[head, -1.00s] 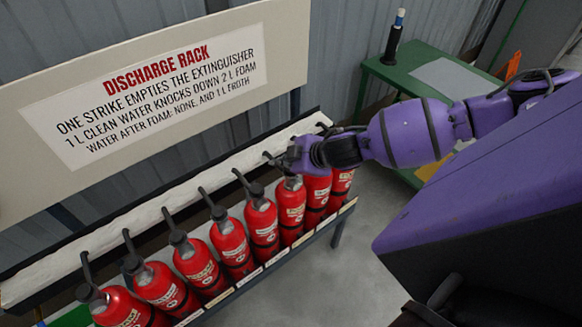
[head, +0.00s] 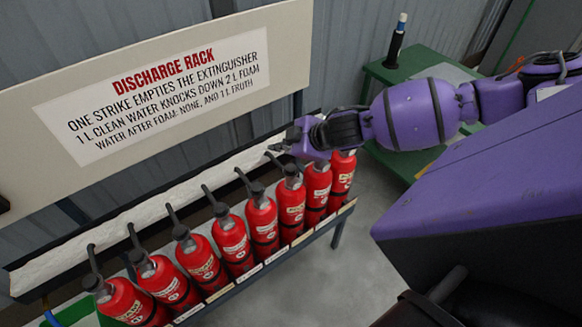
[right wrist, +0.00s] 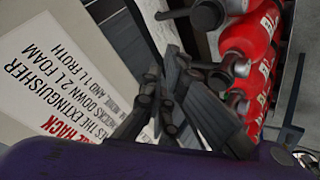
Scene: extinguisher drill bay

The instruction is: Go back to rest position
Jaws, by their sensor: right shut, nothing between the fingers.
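My right arm (head: 412,113) reaches in from the right in the head view. Its dark gripper (head: 283,142) is at the upper right part of the rack, in front of the sign's lower edge and above the extinguisher tops. In the right wrist view the gripper (right wrist: 160,85) has its fingers shut with nothing between them. The red extinguishers (head: 231,245) stand in a row on the rack, also seen beside the fingers in the right wrist view (right wrist: 245,40). The gripper partly hides the tops of those at the right end. My left gripper is out of view.
The discharge rack sign (head: 285,30) stands behind the extinguishers, close to my right gripper. A green table (head: 372,72) with a dark bottle-like object (head: 396,45) is at the back right. Grey floor (head: 355,255) is free right of the rack.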

